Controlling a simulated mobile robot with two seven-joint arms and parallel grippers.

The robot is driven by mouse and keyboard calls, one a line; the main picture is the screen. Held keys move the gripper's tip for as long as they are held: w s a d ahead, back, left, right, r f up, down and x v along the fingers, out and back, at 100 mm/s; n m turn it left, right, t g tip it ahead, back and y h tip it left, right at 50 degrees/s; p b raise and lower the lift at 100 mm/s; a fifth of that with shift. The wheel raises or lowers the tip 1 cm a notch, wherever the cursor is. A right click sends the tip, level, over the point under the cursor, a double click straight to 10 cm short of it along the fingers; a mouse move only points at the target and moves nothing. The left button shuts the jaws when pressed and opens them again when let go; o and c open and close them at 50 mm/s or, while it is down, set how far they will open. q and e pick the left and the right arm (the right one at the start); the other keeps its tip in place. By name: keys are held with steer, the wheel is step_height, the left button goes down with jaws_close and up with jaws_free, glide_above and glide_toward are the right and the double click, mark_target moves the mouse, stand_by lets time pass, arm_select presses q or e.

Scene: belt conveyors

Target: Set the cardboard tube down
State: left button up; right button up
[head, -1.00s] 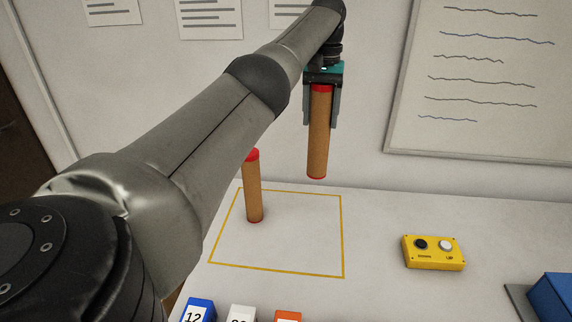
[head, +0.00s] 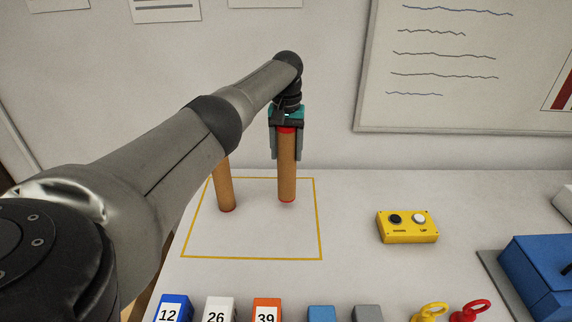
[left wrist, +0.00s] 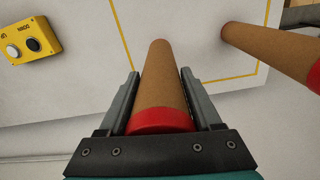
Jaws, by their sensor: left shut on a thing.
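My left gripper (head: 286,154) is shut on the upper part of a brown cardboard tube (head: 287,180) with red ends. The tube hangs upright, its lower end over the yellow-outlined square (head: 321,225) on the white table. I cannot tell whether that end touches the table. In the left wrist view, the tube (left wrist: 160,85) is between the two fingers (left wrist: 161,78). A second cardboard tube (head: 224,188) stands to its left inside the square, its top hidden by my arm. It also shows at the right of the left wrist view (left wrist: 275,50). My right gripper is out of view.
A yellow button box (head: 407,227) lies right of the square. Numbered blocks (head: 217,308), plain blocks (head: 321,312) and red and yellow ring-topped pieces (head: 470,310) line the front. A blue box (head: 540,270) is at right. The square's front half is clear.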

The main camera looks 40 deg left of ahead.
mark_target(286, 160)
arm_select(q)
step_height(286, 160, down, 4)
steer(key=shift+f+b, duration=0.15)
steer(key=shift+b, duration=0.35)
steer(key=shift+f, duration=0.1)
steer(key=o, duration=1.4)
steer(key=shift+o, duration=0.2)
steer(key=shift+r, duration=0.55)
step_height(286, 160, up, 11)
steer(key=shift+r+p, duration=0.15)
steer(key=shift+p, duration=0.8)
